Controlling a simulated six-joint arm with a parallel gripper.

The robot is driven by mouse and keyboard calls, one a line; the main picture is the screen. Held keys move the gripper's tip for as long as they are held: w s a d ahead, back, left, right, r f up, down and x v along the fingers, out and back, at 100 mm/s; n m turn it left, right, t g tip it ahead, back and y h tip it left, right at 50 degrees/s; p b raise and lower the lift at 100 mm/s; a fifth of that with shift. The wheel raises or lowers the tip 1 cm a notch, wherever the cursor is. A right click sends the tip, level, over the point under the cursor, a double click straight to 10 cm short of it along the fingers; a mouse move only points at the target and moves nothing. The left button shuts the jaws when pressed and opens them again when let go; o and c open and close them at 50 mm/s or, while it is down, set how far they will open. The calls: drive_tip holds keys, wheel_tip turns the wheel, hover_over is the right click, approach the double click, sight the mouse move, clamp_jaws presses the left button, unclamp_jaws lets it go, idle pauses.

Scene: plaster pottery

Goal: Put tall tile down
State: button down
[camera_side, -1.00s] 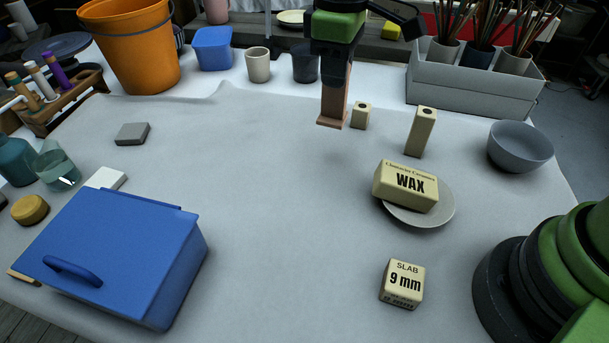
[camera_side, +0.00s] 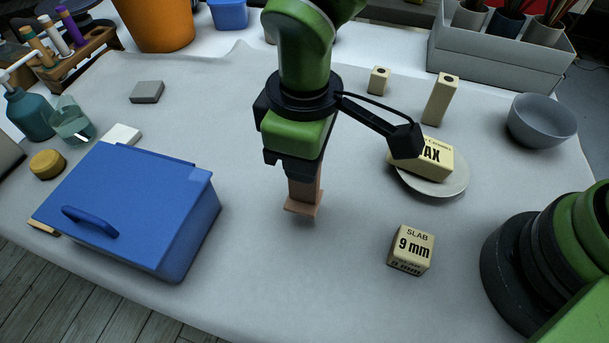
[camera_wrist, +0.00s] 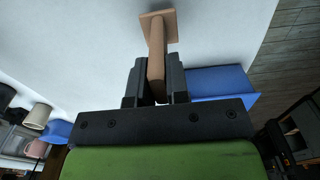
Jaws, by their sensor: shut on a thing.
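The tall tile (camera_side: 304,197) is a brown-pink upright piece with a wider flat foot at its lower end. My gripper (camera_side: 296,177) is shut on its upper part, and the tile hangs foot down. It is over the middle of the cloth-covered table (camera_side: 255,250), between the blue lidded box and the slab block. A shadow below suggests a small gap to the cloth, though I cannot tell its size. In the wrist view the tile (camera_wrist: 157,45) sticks out between both fingers of my gripper (camera_wrist: 157,80), with its foot at the far end.
The blue box (camera_side: 130,210) is to the left; the "SLAB 9 mm" block (camera_side: 411,250) is to the right. The wax block (camera_side: 437,158) lies on a plate (camera_side: 450,186). Two cream tiles (camera_side: 440,98) (camera_side: 378,80) stand behind. Bare cloth surrounds the spot below the tile.

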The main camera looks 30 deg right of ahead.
sight(304, 198)
drive_tip(key=shift+f, duration=1.9)
drive_tip(key=shift+f, duration=0.15)
drive_tip(key=c, duration=1.1)
unclamp_jaws()
wheel_tip(304, 198, up, 12)
drive_tip(key=shift+r, duration=0.2)
